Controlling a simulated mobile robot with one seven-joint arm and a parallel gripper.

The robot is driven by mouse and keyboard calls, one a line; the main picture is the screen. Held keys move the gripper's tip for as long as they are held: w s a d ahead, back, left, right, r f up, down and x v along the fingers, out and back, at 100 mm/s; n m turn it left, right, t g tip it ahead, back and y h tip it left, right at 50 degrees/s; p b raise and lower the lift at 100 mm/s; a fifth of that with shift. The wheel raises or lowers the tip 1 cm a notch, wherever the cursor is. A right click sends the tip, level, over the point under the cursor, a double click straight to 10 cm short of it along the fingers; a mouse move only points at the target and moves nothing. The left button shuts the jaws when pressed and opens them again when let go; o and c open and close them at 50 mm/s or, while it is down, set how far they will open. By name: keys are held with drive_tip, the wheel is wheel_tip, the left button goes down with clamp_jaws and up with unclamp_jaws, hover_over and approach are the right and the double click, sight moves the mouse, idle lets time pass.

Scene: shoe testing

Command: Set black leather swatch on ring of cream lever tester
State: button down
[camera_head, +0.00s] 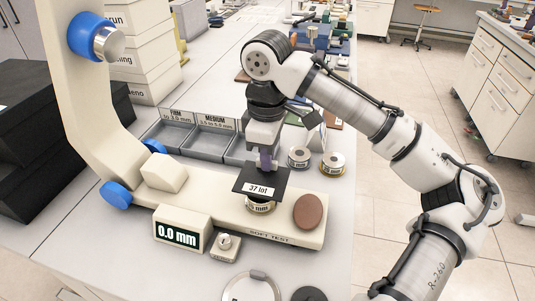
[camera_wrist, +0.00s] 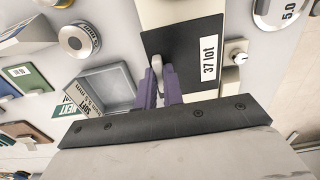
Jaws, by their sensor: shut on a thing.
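The black leather swatch (camera_head: 246,182) with a white "37 lot" label is in my gripper (camera_head: 265,163), which points down. In the wrist view the purple fingers of my gripper (camera_wrist: 163,85) are shut on the edge of the swatch (camera_wrist: 183,43). The cream lever tester (camera_head: 285,229) has blue knobs and a display reading 0.0 mm. The ring (camera_head: 262,206) on its base is directly under the swatch, which hides its top. I cannot tell whether the swatch touches the ring.
A brown disc (camera_head: 309,211) lies on the tester base right of the ring. Two labelled rings (camera_head: 299,157) (camera_head: 332,163) stand behind it. Grey sorting trays (camera_head: 207,145) are behind the tester. The tall curved arm (camera_head: 80,90) of the tester rises at left.

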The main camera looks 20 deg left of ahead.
drive_tip(key=shift+f+b, duration=0.3)
drive_tip(key=shift+f, duration=0.7)
idle(0.4)
drive_tip(key=c, duration=1.5)
unclamp_jaws()
drive_tip(key=shift+o, duration=0.2)
wheel_tip(320, 180, up, 14)
drive_tip(key=shift+f, duration=0.15)
